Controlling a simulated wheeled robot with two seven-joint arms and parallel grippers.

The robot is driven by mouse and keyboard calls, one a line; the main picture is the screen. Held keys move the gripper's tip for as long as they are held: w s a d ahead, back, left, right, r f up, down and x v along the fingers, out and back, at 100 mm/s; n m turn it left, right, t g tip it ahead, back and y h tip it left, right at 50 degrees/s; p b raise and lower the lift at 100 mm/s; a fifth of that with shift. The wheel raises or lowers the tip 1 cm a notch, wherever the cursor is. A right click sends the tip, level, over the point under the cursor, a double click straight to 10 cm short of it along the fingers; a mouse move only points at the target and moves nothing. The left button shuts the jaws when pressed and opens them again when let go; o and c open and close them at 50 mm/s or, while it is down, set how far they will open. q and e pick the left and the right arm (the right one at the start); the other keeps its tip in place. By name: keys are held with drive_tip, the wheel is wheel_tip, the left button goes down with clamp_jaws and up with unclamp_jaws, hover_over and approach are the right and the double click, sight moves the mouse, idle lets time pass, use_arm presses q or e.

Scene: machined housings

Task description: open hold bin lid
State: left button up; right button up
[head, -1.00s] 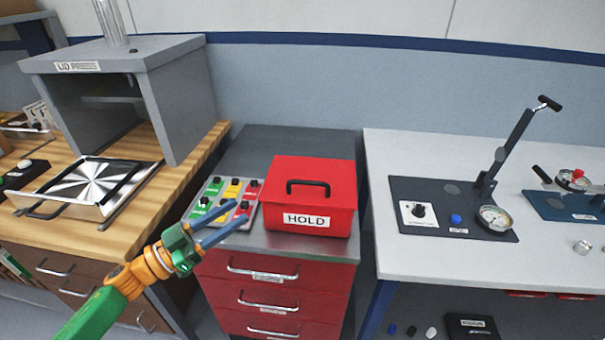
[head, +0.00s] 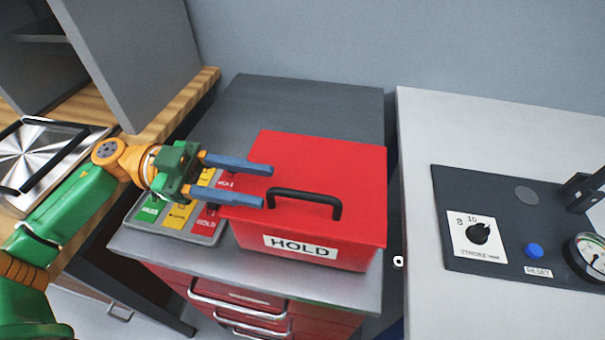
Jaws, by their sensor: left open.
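The red hold bin (head: 340,250) stands on the grey top of a red drawer cabinet, with a white HOLD label (head: 300,247) on its front. Its red lid (head: 330,165) is shut and carries a black bar handle (head: 305,198). My left gripper (head: 268,187) comes in from the left with its two blue fingers apart and empty. In the picture the fingertips lie over the left part of the lid, just left of the handle. I cannot tell whether they touch the lid. My right gripper is not in view.
A grey press frame (head: 150,60) stands at the left. A white table (head: 420,270) with a dark gauge panel (head: 490,255) is at the right. The cabinet top (head: 310,100) behind the bin is clear.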

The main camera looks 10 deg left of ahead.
sight(278, 192)
use_arm(q)
drive_tip(key=d, duration=0.2)
drive_tip(key=d+p, duration=0.1)
drive_tip(key=d, duration=0.1)
drive_tip(key=s+d+p, duration=0.1)
drive_tip(key=d, duration=0.1)
drive_tip(key=shift+d+r, duration=0.1)
drive_tip(key=shift+r, duration=0.25)
drive_tip(key=shift+w+d+f, duration=0.2)
drive_tip(key=shift+d, duration=0.15)
drive_tip(key=shift+s, duration=0.1)
clamp_jaws()
idle(0.5)
